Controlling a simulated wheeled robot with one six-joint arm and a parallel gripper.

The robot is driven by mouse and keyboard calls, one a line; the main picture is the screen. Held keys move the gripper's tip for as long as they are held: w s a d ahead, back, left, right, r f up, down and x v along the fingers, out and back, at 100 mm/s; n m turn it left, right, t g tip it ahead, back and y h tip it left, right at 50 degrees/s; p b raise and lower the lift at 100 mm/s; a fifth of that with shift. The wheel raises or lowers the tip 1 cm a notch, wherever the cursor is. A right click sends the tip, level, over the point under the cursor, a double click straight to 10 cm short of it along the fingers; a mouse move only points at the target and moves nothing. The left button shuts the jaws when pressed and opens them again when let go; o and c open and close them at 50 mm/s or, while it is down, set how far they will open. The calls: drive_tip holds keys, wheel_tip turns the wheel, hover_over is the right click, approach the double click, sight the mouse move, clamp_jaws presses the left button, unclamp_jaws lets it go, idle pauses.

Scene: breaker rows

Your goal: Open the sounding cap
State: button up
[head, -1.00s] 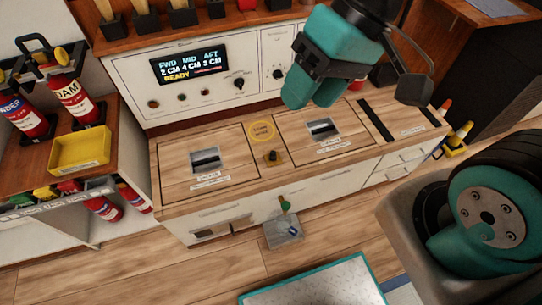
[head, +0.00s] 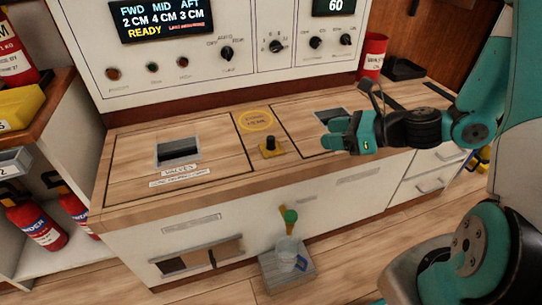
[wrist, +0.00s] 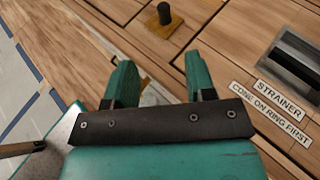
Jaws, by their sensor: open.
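The sounding cap appears to be the small black knob on a brass square base (head: 270,147) on the wooden counter top, beside a round yellow label (head: 256,119). It stands upright and looks seated. It also shows at the top of the wrist view (wrist: 164,14). My gripper (head: 329,134) is to the right of the cap, above the right-hand hatch, with its fingers pointing left toward the cap. In the wrist view its two teal fingers (wrist: 158,62) are apart, with nothing between them, and the cap lies beyond their tips.
The left hatch has a recessed handle (head: 178,151) and a valves label. The strainer hatch handle (wrist: 303,58) is partly hidden by my gripper in the head view. A control panel (head: 190,62) rises behind. A grey tray with a clear container (head: 287,252) sits below the front.

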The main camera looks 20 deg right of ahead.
sight(272, 137)
drive_tip(key=b+x, duration=0.2)
drive_tip(key=x, duration=0.3)
drive_tip(key=b+x, duration=0.2)
drive_tip(key=x, duration=0.3)
drive_tip(key=b+x, duration=0.2)
drive_tip(key=x, duration=0.4)
drive_tip(key=shift+w+d+f, duration=0.15)
drive_tip(key=shift+f, duration=0.2)
drive_tip(key=shift+w+a+f, duration=0.1)
drive_tip(key=shift+w+a, duration=0.3)
clamp_jaws()
